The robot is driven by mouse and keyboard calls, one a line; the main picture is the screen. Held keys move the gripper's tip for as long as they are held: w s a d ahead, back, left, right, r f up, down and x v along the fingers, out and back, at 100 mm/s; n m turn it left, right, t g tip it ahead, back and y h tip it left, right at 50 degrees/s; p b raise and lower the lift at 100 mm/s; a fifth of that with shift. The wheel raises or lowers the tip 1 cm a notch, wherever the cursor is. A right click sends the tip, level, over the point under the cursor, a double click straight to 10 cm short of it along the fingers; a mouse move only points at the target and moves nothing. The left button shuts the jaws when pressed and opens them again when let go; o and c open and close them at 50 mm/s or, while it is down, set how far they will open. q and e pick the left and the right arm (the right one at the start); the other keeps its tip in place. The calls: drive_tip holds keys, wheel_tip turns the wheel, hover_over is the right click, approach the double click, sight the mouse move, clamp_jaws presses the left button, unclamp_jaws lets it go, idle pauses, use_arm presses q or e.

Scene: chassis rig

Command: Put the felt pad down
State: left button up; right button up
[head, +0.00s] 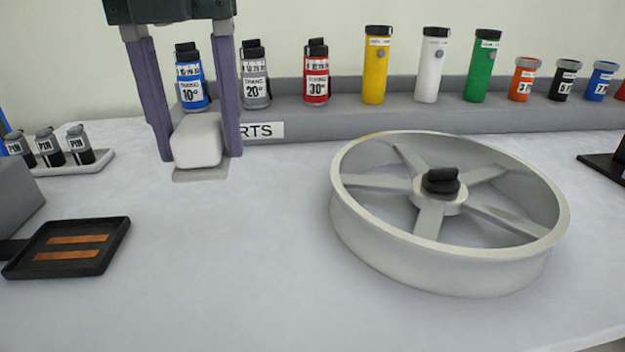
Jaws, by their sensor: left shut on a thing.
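My left gripper (190,155) comes down from the top left in the head view. Its two purple fingers are shut on a pale, rounded block (198,142), which I take to be the felt pad. The pad is upright between the fingers, just in front of the grey shelf. A flat grey patch (202,175) shows directly below it on the table; I cannot tell whether the pad touches it. My right gripper is not in view.
A large spoked wheel (345,218) with a black knob (441,182) lies to the right. The grey shelf (375,122) holds several labelled bottles. A black tray (112,248) with copper strips and a white tray (100,163) of small bottles are left. The front middle table is clear.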

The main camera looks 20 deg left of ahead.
use_arm(q)
hover_over(228, 268)
wheel_tip(228, 268, down, 9)
drive_tip(key=shift+r+b, duration=0.2)
drive_tip(key=shift+b, duration=0.15)
wheel_tip(228, 268, down, 4)
drive_tip(key=shift+f, duration=0.15)
drive_tip(key=shift+f+b, duration=0.15)
drive_tip(key=shift+b, duration=0.25)
drive_tip(key=o, duration=1.2)
